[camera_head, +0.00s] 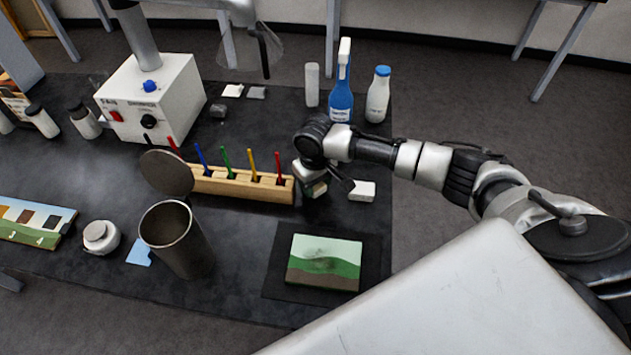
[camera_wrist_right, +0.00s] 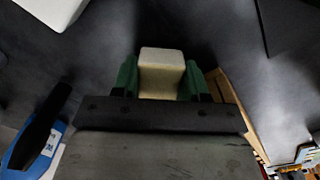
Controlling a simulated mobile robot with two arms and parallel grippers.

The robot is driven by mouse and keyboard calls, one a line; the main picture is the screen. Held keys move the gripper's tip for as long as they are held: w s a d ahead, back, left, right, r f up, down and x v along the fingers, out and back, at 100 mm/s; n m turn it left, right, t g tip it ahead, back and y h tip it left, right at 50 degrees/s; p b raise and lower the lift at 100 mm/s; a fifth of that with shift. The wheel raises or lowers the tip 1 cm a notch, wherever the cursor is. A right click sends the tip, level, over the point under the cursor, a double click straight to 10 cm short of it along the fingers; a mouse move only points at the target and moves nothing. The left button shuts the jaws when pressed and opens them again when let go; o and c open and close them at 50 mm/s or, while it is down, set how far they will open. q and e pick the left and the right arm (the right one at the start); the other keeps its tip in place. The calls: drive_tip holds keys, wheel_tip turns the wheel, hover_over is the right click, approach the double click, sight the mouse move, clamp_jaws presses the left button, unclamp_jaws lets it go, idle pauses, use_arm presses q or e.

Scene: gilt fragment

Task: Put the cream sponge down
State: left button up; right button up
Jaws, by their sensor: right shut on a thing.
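The cream sponge (camera_wrist_right: 161,72) is a small pale block, seen in the right wrist view between the green fingertips of my right gripper (camera_wrist_right: 160,82). The gripper is shut on it. In the head view my right gripper (camera_head: 316,187) points down over the dark table (camera_head: 235,235), just right of the wooden rack's end. The sponge is mostly hidden there. I cannot tell whether it touches the table. My left gripper is not in view.
The wooden rack (camera_head: 235,183) holds several coloured tools. A white block (camera_head: 362,191) lies right of the gripper. A painted panel (camera_head: 324,262) lies on a black mat nearer me. A blue spray bottle (camera_head: 341,100) and white bottle (camera_head: 378,95) stand behind. A metal canister (camera_head: 180,245) stands left.

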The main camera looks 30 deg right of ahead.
drive_tip(key=shift+f, duration=0.15)
drive_tip(key=o, duration=0.5)
drive_tip(key=shift+o, duration=0.2)
wheel_tip(320, 180, up, 12)
drive_tip(key=b, duration=0.1)
idle(0.7)
